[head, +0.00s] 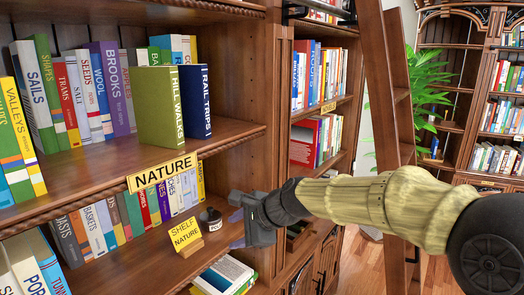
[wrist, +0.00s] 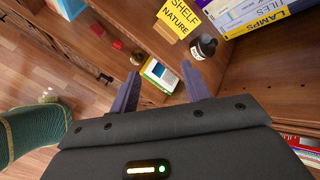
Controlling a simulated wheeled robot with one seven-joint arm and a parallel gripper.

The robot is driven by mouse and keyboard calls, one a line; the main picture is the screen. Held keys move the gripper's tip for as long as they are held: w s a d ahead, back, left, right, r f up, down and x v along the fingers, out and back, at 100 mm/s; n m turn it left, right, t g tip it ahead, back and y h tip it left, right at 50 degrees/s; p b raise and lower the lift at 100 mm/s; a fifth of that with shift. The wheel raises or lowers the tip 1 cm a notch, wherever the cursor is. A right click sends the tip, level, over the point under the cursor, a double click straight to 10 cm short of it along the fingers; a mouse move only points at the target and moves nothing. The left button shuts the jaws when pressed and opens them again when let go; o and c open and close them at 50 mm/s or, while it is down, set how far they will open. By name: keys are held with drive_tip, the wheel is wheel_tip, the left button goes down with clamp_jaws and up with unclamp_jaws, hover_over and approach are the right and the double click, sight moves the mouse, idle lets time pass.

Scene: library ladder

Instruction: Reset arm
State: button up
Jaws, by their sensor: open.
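My gripper (head: 234,218) reaches in from the right in the head view, at the front of the lower shelf. Its two fingers are apart and nothing is between them. In the wrist view the open fingers (wrist: 160,70) point toward the bookcase. A small dark jar (head: 210,220) stands on the lower shelf just left of the gripper; it also shows in the wrist view (wrist: 203,47), apart from the fingers. A yellow "SHELF NATURE" sign (head: 185,236) stands beside the jar.
A green book (head: 160,107) and a navy book (head: 196,100) stand upright on the shelf above, over the NATURE label (head: 163,171). A wooden ladder (head: 392,130) rises behind my arm. Several books line the shelves. Wooden floor (head: 360,265) shows below my arm.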

drive_tip(key=s+d+f+n+g+h, duration=0.1)
drive_tip(key=s+d+f+n+h, duration=0.4)
drive_tip(key=d+f, duration=0.55)
drive_tip(key=s+d+f+n+g+h+b, duration=0.1)
drive_tip(key=s+d+f+n+h, duration=0.2)
drive_tip(key=s+d+f+n, duration=0.6)
drive_tip(key=s+d, duration=0.1)
drive_tip(key=s, duration=0.2)
drive_tip(key=shift+s+d+f+g+b, duration=0.2)
drive_tip(key=shift+f+g+b, duration=0.1)
drive_tip(key=shift+f+b, duration=0.1)
